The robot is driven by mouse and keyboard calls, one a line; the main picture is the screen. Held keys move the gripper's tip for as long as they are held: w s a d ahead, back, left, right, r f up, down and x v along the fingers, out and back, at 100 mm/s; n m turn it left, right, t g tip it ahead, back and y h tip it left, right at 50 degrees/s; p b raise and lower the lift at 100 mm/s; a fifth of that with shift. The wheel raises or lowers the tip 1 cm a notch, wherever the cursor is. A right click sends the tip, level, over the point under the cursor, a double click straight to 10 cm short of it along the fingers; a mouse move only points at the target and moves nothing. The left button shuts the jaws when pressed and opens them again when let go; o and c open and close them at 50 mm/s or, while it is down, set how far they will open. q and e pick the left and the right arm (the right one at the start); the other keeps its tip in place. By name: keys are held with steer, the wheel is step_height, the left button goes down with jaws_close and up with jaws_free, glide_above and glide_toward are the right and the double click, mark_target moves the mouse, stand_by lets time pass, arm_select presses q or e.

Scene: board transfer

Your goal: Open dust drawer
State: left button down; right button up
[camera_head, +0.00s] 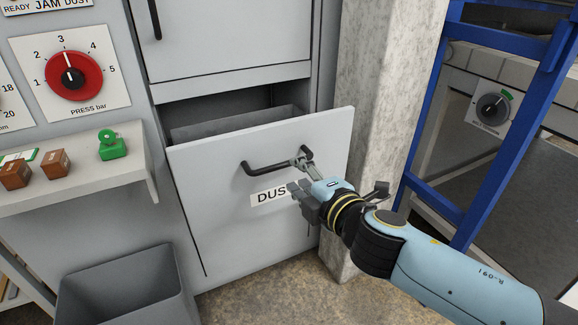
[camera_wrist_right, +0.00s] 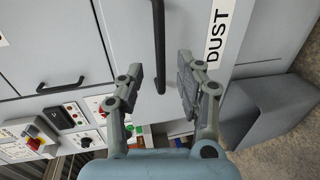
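The dust drawer (camera_head: 215,185) is a light grey front labelled DUST, standing partly pulled out of the cabinet with its inside showing above the front. Its black bar handle (camera_head: 262,168) runs across the front; it also shows in the right wrist view (camera_wrist_right: 159,40). My right gripper (camera_head: 301,174) is at the right end of the handle. In the right wrist view, its two fingers (camera_wrist_right: 161,72) are spread, one on each side of the bar with visible gaps. The gripper covers part of the DUST label (camera_head: 268,197). My left gripper is not in view.
A grey bin (camera_head: 125,290) stands on the floor at lower left. A shelf (camera_head: 90,190) with small brown blocks and a green item is left of the drawer. A concrete pillar (camera_head: 380,90) and blue frame (camera_head: 485,130) stand to the right.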

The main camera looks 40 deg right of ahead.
steer(key=v, duration=0.5)
steer(key=shift+w, duration=0.1)
stand_by(0.3)
steer(key=s+d+f+m+g+y, duration=0.1)
steer(key=s+f+m+g, duration=0.4)
steer(key=f, duration=1)
steer(key=s+f+m+g, duration=0.1)
steer(key=s+f+g, duration=0.35)
steer(key=f, duration=1.05)
steer(key=s+a+f+m+g+y, duration=0.1)
steer(key=s+f+m, duration=0.3)
steer(key=s, duration=1)
steer(key=s+a+f+m+g+y, duration=0.1)
steer(key=s+f+m+g, duration=0.3)
steer(key=s+f, duration=0.5)
steer(key=s+m, duration=0.1)
steer(key=s, duration=0.5)
steer(key=shift+f, duration=0.3)
